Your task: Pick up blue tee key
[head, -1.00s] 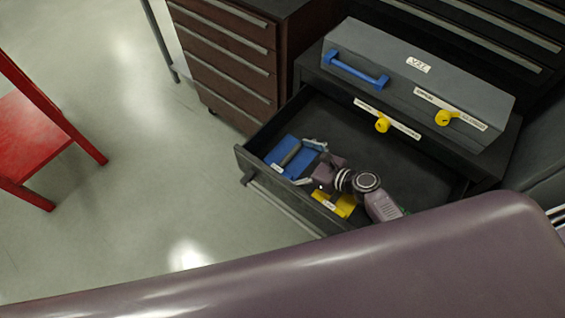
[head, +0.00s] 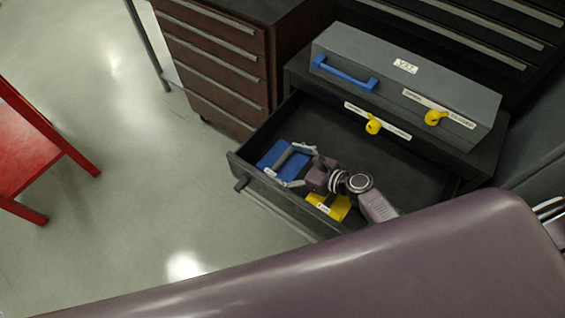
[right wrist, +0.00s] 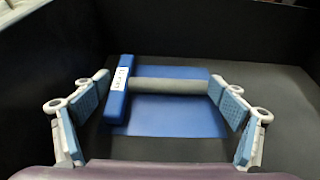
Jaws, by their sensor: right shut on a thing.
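The blue tee key (right wrist: 123,88) lies over a blue mat (right wrist: 180,118) in the open drawer; it has a labelled blue crossbar and a grey shaft. In the head view its grey shaft (head: 284,158) shows between the fingers. My right gripper (right wrist: 160,100) is shut on the key lengthwise, one finger at the crossbar and the other at the shaft's far end. It also shows in the head view (head: 296,166). Whether the key is clear of the mat I cannot tell. My left gripper is not in view.
The drawer (head: 300,215) has raised walls, and its right part is bare. A yellow mat (head: 336,207) lies beneath my right wrist. A grey case (head: 400,85) with a blue handle and yellow knobs stands above. A red stool (head: 35,150) is at the left.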

